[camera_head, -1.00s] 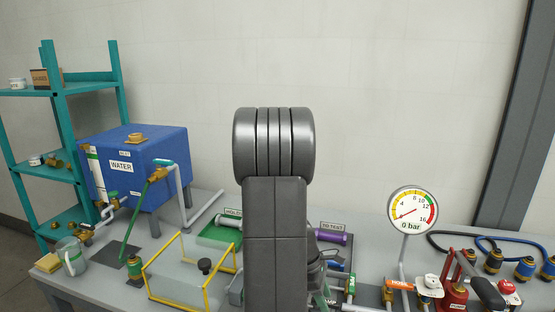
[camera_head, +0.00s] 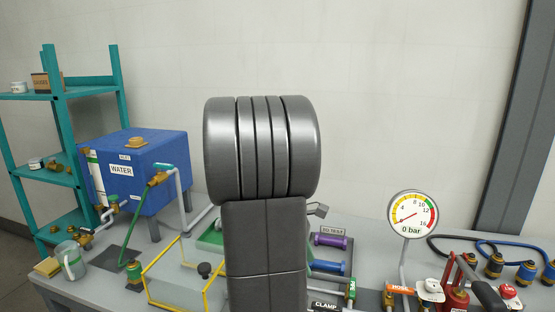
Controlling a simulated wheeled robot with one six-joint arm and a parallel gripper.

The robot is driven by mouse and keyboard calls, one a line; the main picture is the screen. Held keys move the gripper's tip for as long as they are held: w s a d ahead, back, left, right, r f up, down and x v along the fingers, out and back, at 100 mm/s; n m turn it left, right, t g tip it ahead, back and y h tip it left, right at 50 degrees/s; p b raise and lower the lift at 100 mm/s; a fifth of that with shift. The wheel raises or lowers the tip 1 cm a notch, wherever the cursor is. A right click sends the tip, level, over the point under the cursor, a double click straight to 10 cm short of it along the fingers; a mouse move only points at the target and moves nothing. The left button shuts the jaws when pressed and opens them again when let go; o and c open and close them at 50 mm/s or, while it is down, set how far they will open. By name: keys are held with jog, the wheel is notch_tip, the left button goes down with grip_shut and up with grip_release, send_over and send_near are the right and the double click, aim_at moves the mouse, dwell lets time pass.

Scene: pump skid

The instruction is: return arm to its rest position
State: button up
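My arm (camera_head: 265,250) stands upright in the middle of the view, with its large ribbed grey joint (camera_head: 262,150) at the top. It covers part of the bench behind it. A small grey piece (camera_head: 317,209) sticks out to the right of the arm just below the joint.
A blue water tank (camera_head: 140,172) and a yellow-framed clear box (camera_head: 185,270) stand left of the arm. A purple cylinder (camera_head: 330,239) and a blue cylinder (camera_head: 328,267) lie to its right. A gauge (camera_head: 413,215) reads near 0 bar. The wall above is clear.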

aim_at(325, 308)
jog(key=x, duration=1.4)
jog(key=shift+s+d+f, duration=0.2)
jog(key=shift+s, duration=0.05)
jog(key=shift+r+m+g, duration=0.2)
jog(key=shift+m+g, duration=0.1)
jog(key=shift+m, duration=0.3)
jog(key=shift+s+a+m+g+y+p, duration=0.15)
jog(key=shift+m+g+p, duration=0.1)
jog(key=shift+m, duration=0.4)
jog(key=shift+a+m+g+y+p, duration=0.1)
jog(key=shift+m+g+y+p, duration=0.1)
jog(key=shift+m, duration=0.45)
